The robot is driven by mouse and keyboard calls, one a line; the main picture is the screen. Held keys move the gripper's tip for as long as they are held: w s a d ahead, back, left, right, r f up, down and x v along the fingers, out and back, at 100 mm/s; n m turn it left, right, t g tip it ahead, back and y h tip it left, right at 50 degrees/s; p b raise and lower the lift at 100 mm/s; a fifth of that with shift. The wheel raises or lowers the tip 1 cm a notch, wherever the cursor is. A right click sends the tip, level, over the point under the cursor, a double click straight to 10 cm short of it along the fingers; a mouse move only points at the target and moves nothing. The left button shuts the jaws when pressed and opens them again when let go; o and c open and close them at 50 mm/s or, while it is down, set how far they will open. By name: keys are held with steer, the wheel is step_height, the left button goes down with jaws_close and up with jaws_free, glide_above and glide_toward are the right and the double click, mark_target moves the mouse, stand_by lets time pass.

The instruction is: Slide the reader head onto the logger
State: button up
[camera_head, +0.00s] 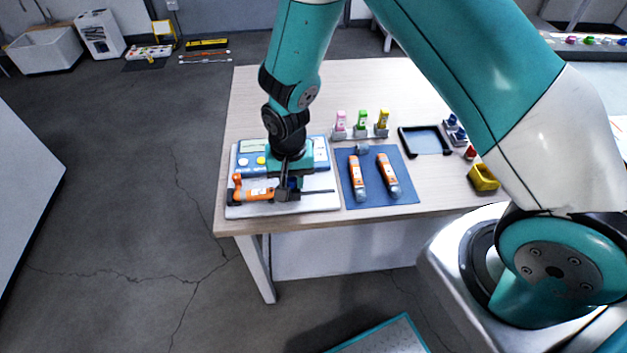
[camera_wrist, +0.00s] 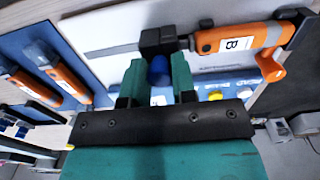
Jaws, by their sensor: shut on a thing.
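The logger (camera_head: 258,194) is an orange body lying on the white board at the table's left. Its "B" label (camera_wrist: 229,42) faces the wrist camera. The reader head (camera_wrist: 158,41) appears to be a black block with a blue knob, at the logger's left end in the wrist view. A thin dark rod (camera_head: 318,191) runs from it, away from the logger. My gripper (camera_head: 288,188) is shut on the reader head's blue knob (camera_wrist: 159,71); the fingers (camera_wrist: 156,80) lie on both sides. I cannot tell whether block and logger touch or overlap.
Two orange devices (camera_head: 357,180) (camera_head: 386,175) lie on a blue mat (camera_head: 408,198) to the right. Pink, green and yellow items (camera_head: 361,122) stand behind it. A black-rimmed tray (camera_head: 425,141) and yellow bin (camera_head: 483,178) are further right. The board (camera_head: 236,211) has buttons behind.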

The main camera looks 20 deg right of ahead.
steer(key=shift+w+a, duration=0.2)
steer(key=shift+a, duration=0.55)
steer(key=o, duration=0.7)
steer(key=shift+c, duration=0.2)
steer(key=shift+r+p, duration=2.85)
steer(key=shift+r, duration=0.65)
